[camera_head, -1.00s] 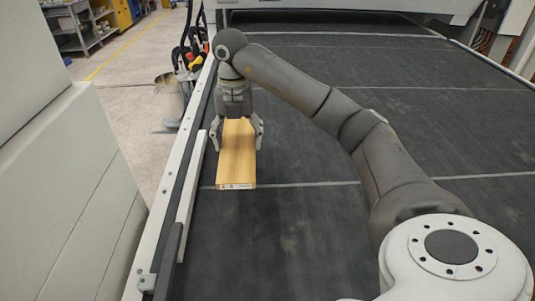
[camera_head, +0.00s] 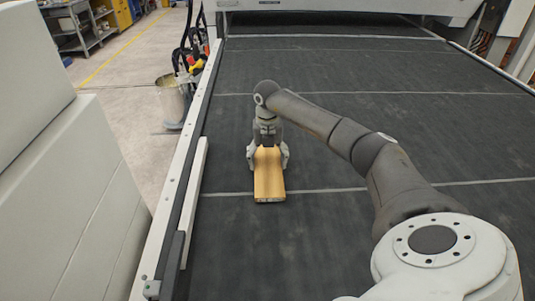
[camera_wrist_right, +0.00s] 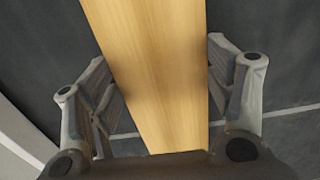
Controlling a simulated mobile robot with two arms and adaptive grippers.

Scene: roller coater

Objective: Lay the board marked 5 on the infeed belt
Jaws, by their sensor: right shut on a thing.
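My right gripper (camera_head: 268,158) is shut on a light wooden board (camera_head: 269,182), with one finger against each long side. The board points toward the bottom of the head view, and its near end has a small label too small to read. The board and gripper are over the dark belt (camera_head: 330,230), near its left side; I cannot tell whether the board touches the belt. In the right wrist view the board (camera_wrist_right: 160,70) runs between the two fingers. My left gripper is not in view.
A pale side rail (camera_head: 196,185) runs along the belt's left edge. A white machine housing (camera_head: 60,190) stands left of it. A metal bucket (camera_head: 172,100) with hoses is beyond the rail. The belt is clear to the right, with pale lines across it.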

